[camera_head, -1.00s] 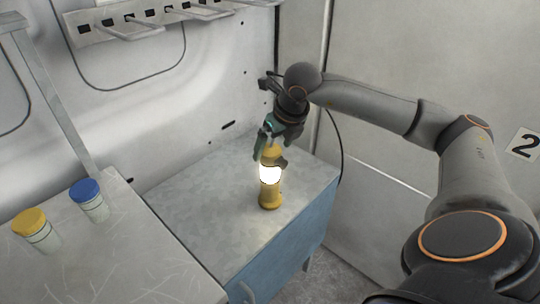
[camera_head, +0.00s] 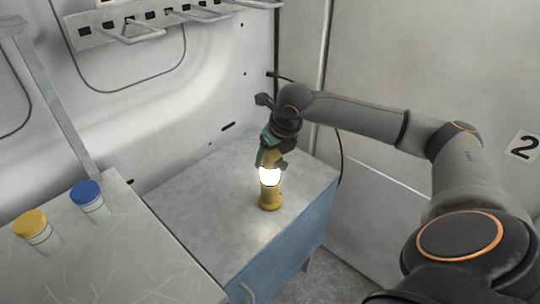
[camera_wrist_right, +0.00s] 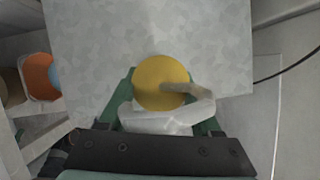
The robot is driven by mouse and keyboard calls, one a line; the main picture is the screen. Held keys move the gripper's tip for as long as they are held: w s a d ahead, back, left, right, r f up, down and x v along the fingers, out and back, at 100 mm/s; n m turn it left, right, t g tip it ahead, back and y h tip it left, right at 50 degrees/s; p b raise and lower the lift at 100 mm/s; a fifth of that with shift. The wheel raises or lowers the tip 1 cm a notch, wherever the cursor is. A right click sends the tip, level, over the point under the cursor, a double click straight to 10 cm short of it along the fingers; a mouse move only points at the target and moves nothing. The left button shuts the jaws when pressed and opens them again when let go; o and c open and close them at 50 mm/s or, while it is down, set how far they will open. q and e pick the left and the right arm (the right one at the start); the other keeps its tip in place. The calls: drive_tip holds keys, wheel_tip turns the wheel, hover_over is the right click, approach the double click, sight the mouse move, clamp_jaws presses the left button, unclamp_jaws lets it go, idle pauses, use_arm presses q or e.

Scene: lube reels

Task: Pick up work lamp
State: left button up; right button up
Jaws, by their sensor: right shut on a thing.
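The work lamp (camera_head: 270,196) is a yellow cylinder with a lit white band, standing upright on the grey top of a blue cabinet (camera_head: 228,196) in the head view. My right gripper (camera_head: 271,160) has come down from above and is shut on the lamp's upper part, hiding most of its top. In the right wrist view the lamp's round yellow top (camera_wrist_right: 160,80) sits between the green fingers of my right gripper (camera_wrist_right: 165,108). The lamp's base appears to rest on the cabinet. My left gripper is not in view.
A blue-capped jar (camera_head: 90,200) and a yellow-capped jar (camera_head: 36,230) stand on the bench (camera_head: 120,255) at the left. A hook rail (camera_head: 150,22) is on the wall above. The cabinet top around the lamp is clear.

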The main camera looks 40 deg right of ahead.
clamp_jaws()
drive_tip(key=shift+w+r, duration=0.1)
drive_tip(key=shift+r, duration=0.1)
idle(0.5)
